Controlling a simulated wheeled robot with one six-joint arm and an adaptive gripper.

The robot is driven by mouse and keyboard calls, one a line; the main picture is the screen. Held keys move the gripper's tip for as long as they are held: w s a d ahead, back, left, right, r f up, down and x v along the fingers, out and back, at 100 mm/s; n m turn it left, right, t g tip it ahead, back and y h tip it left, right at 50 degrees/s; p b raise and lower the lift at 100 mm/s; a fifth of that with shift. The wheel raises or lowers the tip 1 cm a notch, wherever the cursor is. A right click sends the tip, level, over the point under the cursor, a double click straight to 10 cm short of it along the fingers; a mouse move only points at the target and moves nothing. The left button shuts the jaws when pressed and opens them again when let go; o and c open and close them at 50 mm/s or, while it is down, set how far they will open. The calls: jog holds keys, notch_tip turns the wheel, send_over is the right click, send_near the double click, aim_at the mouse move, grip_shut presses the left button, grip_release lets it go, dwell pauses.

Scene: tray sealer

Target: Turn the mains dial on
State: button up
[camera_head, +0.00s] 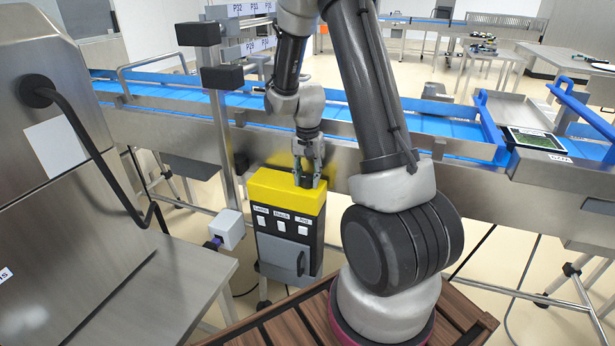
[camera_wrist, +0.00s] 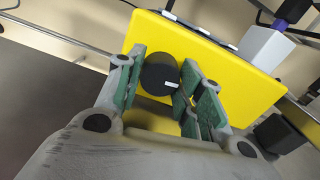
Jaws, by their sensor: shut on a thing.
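The mains dial (camera_wrist: 158,74) is a round black knob with a short white mark. It stands on the yellow top (camera_wrist: 218,72) of a control box. In the wrist view the white mark lies near the dial's right edge, towards the right finger. My gripper (camera_wrist: 160,90) is shut on the dial, with its green-padded fingers on either side. In the head view my gripper (camera_head: 309,180) points down onto the yellow top of the dark box (camera_head: 266,248). There the fingers mostly hide the dial.
The box front has several white labelled squares and a grey handled door (camera_head: 284,260). A small pale box (camera_head: 228,228) is at its left. A steel machine (camera_head: 60,130) stands at the left, and a blue conveyor (camera_head: 180,114) runs behind my arm.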

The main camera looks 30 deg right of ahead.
aim_at(308, 177)
jog(key=shift+m, duration=0.6)
jog(key=o, duration=1)
notch_tip(308, 177, up, 12)
dwell(0.5)
